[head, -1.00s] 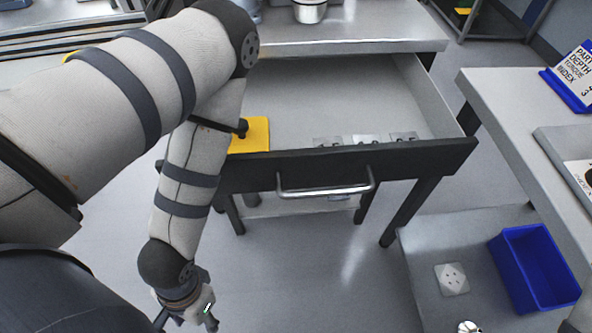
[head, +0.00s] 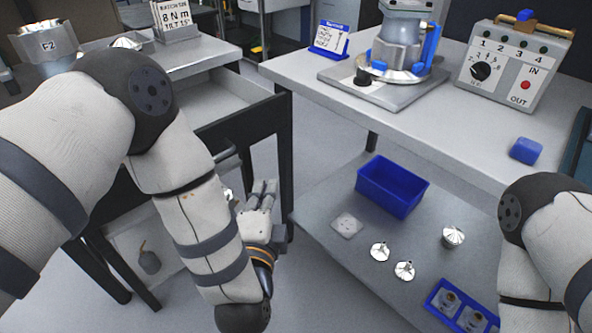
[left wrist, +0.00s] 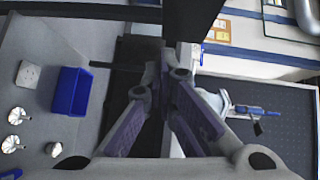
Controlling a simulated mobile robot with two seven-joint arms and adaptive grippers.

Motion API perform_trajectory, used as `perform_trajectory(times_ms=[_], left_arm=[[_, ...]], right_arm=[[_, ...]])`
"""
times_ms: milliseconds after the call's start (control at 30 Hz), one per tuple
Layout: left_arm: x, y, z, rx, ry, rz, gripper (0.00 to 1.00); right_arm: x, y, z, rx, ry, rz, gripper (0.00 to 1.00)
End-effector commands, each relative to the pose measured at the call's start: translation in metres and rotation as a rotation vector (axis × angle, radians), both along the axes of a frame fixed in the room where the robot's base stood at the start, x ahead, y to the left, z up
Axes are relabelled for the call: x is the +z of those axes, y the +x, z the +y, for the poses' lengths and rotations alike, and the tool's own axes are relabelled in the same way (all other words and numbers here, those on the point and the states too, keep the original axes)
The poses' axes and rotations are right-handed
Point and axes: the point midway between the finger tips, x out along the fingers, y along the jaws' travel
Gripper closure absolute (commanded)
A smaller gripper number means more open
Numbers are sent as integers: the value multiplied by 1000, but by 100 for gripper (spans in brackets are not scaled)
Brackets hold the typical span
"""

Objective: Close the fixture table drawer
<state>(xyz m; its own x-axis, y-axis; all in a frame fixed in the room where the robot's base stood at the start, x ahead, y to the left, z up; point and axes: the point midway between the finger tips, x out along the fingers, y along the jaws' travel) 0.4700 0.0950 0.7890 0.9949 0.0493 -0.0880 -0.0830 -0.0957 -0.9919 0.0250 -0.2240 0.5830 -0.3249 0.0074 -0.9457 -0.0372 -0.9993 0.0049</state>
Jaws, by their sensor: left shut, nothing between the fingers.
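The fixture table drawer stands open at left in the head view, with its pale interior (head: 205,104) showing below the tabletop. Its dark front panel (head: 250,121) faces me. My left arm covers much of the panel, and the handle is mostly or wholly hidden. My left gripper (head: 264,188) is shut and empty, in front of and below the panel's right end. I cannot tell if it touches. In the left wrist view its fingers (left wrist: 168,72) point away, close to a dark beam. My right arm shows at the right edge, but its gripper is out of view.
A bench (head: 400,110) at right carries a metal fixture (head: 400,45) and a control box (head: 515,62). Its lower shelf (head: 335,262) holds a blue bin (head: 391,187) and several metal parts. Floor shows between bench and drawer.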

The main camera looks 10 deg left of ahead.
Motion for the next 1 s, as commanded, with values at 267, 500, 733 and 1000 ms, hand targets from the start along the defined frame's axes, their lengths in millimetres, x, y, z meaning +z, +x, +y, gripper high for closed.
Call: perform_trajectory(times_ms=[267,500,733,1000], left_arm=[[25,24,-1,32,99,-93,100],[23,76,4,31,99,-90,100],[24,117,17,30,100,-88,100],[25,133,35,25,99,-89,100]], right_arm=[[-4,-2,0,1,1,7,100],[-11,-8,0,2,1,28,100],[-15,-12,0,2,0,42,100],[-16,-13,0,2,0,42,100]])
